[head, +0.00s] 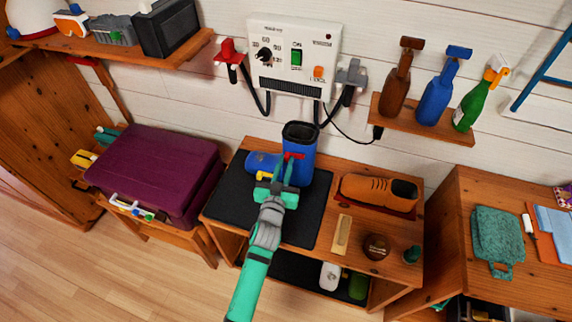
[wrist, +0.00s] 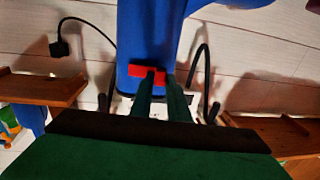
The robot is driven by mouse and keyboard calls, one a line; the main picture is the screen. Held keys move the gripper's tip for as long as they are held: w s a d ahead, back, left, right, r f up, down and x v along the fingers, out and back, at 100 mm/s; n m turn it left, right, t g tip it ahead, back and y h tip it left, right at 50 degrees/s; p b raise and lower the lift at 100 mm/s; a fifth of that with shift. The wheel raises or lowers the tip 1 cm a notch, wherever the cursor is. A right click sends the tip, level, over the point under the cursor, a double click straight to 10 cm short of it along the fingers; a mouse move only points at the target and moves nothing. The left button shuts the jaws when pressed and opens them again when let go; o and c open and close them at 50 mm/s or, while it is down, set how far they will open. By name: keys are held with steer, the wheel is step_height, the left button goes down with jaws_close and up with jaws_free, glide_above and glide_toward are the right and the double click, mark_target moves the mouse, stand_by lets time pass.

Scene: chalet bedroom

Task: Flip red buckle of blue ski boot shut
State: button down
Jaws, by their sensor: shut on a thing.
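The blue ski boot (head: 299,165) stands upright on a black mat (head: 232,205) on the wooden bench, its toe pointing left in the head view. Its shaft also shows in the wrist view (wrist: 155,35). The red buckle (head: 292,156) is on the front of the shaft; in the wrist view the red buckle (wrist: 147,76) lies across the blue shell at my fingertips. A yellow buckle (head: 265,176) sits lower, near the foot. My gripper (wrist: 160,82) is shut on the red buckle. Whether the buckle lies fully flat is hard to tell.
A brown shoe (head: 365,190) on a red tray, a wooden brush (head: 342,235) and a round tin (head: 376,247) are right of the boot. A purple suitcase (head: 155,170) stands left. A wall panel (head: 293,55) with hanging cables is behind.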

steer(key=shift+w+f+m+h, duration=0.1)
steer(key=shift+w+m+h, duration=0.25)
steer(key=shift+m+h, duration=0.4)
steer(key=shift+g+h, duration=0.25)
steer(key=shift+g, duration=0.05)
steer(key=c, duration=1.7)
jaws_free()
steer(key=shift+w+a, duration=0.1)
steer(key=shift+s+a, duration=0.35)
steer(key=shift+s, duration=0.3)
steer(key=shift+v, duration=4.7)
steer(key=shift+d, duration=0.15)
